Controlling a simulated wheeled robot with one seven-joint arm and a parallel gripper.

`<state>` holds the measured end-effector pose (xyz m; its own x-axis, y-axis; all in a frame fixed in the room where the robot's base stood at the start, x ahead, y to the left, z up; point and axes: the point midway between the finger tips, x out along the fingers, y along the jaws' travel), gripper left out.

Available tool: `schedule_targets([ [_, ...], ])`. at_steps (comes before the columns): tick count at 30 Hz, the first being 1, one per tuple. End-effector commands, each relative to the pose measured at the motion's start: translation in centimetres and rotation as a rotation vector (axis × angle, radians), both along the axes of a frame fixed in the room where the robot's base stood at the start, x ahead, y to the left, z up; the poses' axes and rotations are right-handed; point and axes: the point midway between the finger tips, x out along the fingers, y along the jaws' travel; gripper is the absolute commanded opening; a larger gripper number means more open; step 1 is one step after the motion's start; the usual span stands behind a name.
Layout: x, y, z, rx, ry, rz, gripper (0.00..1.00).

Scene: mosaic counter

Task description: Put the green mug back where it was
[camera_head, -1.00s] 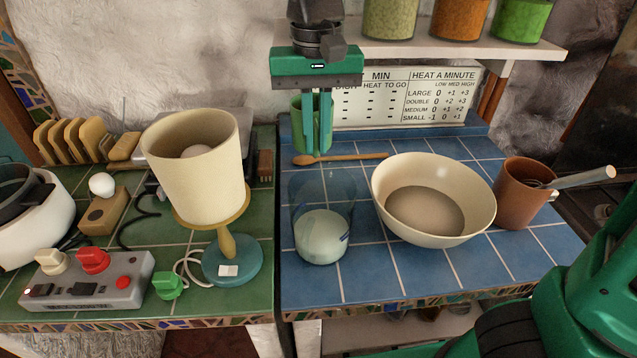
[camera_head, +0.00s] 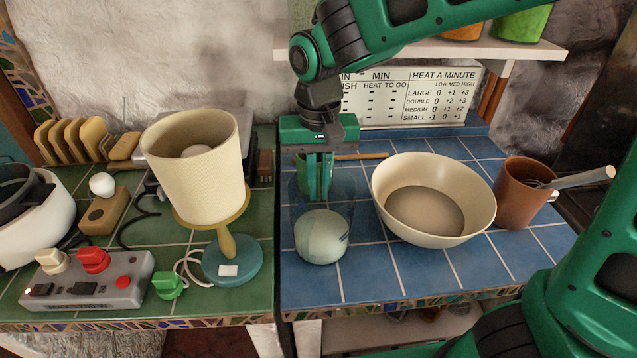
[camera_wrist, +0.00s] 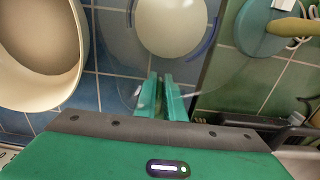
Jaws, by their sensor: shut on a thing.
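The green mug (camera_head: 299,158) stands at the back left of the blue tiles. Only a sliver of it shows in the head view, as my gripper covers the rest. My gripper (camera_head: 319,192) points down in front of the mug, at the far wall of a clear glass vessel (camera_head: 347,208) holding something white. Its fingers are close together and seem shut on the vessel's rim. In the wrist view the fingertips (camera_wrist: 168,82) meet the edge of the clear vessel (camera_wrist: 115,62). The mug is not seen there.
A cream bowl (camera_head: 470,215) stands just right of the vessel, with a brown mug (camera_head: 520,190) beyond it. A wooden spoon (camera_head: 362,156) lies behind. A lamp (camera_head: 195,180) stands to the left. A shelf (camera_head: 470,50) hangs above the back. The blue tiles in front are clear.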

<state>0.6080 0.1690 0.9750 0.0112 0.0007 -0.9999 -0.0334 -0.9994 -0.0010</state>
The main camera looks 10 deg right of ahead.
Motion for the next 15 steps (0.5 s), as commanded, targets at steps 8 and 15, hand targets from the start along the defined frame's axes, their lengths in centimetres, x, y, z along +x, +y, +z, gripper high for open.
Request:
schedule_targets([
  [8,0.02,-0.04,-0.13,0.000,0.000,-0.001,0.23],
  [15,0.03,-0.05,-0.12,-0.001,0.000,-0.001,0.28],
])
